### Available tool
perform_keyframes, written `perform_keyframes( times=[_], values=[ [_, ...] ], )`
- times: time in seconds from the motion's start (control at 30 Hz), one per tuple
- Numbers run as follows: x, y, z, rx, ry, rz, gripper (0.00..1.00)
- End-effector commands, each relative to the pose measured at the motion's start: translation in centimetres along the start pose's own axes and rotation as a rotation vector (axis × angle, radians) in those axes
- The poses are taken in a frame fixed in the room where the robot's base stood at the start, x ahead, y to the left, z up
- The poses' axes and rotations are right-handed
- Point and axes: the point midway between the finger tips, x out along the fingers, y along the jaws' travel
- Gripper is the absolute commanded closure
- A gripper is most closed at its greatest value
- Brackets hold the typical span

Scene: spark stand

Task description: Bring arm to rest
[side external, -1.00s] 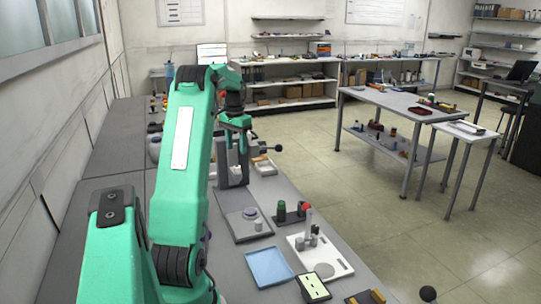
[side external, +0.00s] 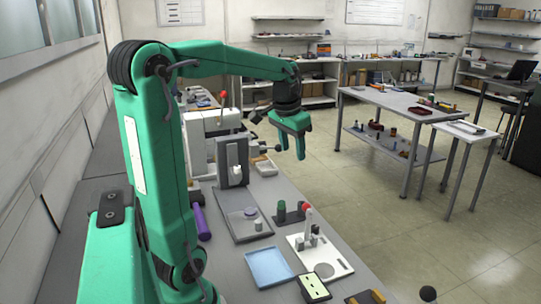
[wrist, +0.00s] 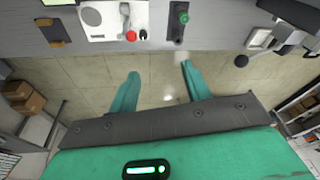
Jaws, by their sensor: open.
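My gripper (side external: 291,146) hangs with its fingers pointing down, raised beyond the bench's right edge and to the right of the grey stand. Its fingers are apart and nothing shows between them. In the wrist view my gripper (wrist: 159,68) has two green fingers spread wide over bare floor, with the bench edge above them in the picture. My arm is bent, with its forearm reaching out to the right.
The bench carries the grey stand (side external: 226,153), a blue tray (side external: 270,270), a white plate (side external: 335,262) with a red-topped post (side external: 308,225), a green knob (side external: 281,209) and a purple cylinder (side external: 203,222).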

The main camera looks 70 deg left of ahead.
Motion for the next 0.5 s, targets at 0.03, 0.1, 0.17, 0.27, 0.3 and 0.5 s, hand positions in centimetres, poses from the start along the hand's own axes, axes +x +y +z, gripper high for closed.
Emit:
perform_keyframes(
  times=[0.03,0.1,0.17,0.27,0.3,0.5],
  values=[
    [-0.5,1.6,0.6,0.021,0.019,0.004,0.52],
    [-1.0,3.5,1.5,0.041,0.040,0.010,0.52],
    [-1.4,5.0,2.3,0.057,0.060,0.016,0.52],
    [-1.8,7.4,3.9,0.084,0.092,0.029,0.52],
    [-2.0,8.3,4.6,0.096,0.105,0.035,0.52],
    [-2.3,12.3,8.2,0.150,0.167,0.071,0.52]
  ],
)
